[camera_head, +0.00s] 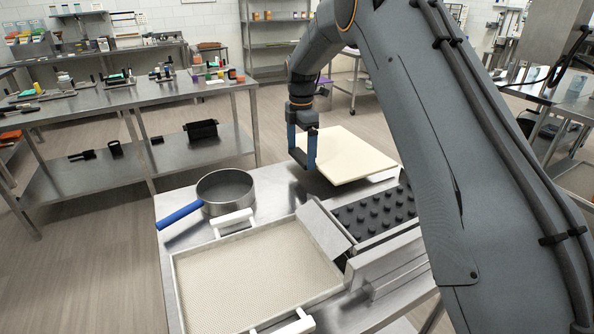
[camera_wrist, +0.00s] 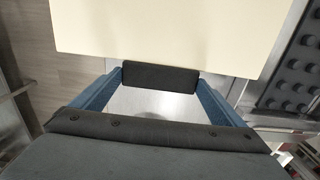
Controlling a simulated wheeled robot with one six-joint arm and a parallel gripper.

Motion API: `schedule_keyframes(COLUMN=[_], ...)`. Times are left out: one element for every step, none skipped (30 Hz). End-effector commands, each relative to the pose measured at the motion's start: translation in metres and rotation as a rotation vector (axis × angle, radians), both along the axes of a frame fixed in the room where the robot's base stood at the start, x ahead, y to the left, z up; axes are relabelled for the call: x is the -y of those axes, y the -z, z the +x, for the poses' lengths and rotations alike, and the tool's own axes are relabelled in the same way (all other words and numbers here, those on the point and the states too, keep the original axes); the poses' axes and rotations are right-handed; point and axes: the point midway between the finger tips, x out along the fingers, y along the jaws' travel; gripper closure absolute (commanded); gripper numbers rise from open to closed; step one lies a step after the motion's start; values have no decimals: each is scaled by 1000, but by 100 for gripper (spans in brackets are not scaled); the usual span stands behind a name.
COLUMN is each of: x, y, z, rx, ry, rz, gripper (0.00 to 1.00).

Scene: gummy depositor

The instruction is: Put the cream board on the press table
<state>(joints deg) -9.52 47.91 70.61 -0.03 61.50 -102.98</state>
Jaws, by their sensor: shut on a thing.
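The cream board (camera_head: 345,155) is a flat, pale rectangle at the far end of the steel table (camera_head: 275,204). In the wrist view the board (camera_wrist: 160,30) fills the top of the picture, its near edge at the dark finger pad. My gripper (camera_head: 304,148), with blue fingers, is shut on the board's left edge in the head view. In the wrist view my gripper (camera_wrist: 160,76) shows one dark pad under the board's edge; the other pad is hidden by the board. The board looks about level, and I cannot tell whether it touches the table.
A steel sieve (camera_head: 226,190) with a blue handle stands at the table's left. A pale tray (camera_head: 255,285) with white handles lies in front. A black studded plate (camera_head: 375,212) sits in a metal frame right of it, close to the board. A steel bench (camera_head: 130,105) stands behind left.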

Motion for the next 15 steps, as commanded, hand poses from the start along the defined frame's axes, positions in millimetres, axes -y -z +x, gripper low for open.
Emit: schedule_keyframes(x=[0, 0, 0, 0, 0, 0, 0, 0, 0, 1, 1, 1, 1, 0, 0], y=[5, 9, 13, 16, 18, 21, 22, 24, 26, 28, 31, 35, 39, 43, 48], z=[0, 0, 0, 0, 0, 1, 1, 1, 0, 0, 0, 0, 0, 0, 0], rx=[1, 0, 1, 2, 2, 3, 3, 2, 2, 1, 1, 1, 1, 0, 0], ry=[0, 0, 0, 0, 0, 0, 0, 0, 0, 0, 0, 0, 0, 0, 0], rz=[-1, -1, -1, 0, 0, 0, 0, 0, 0, -1, -1, -1, -1, -1, -1], gripper=[53, 53, 53, 53, 53, 53, 53, 53, 53, 53, 53, 53, 53, 53, 53])
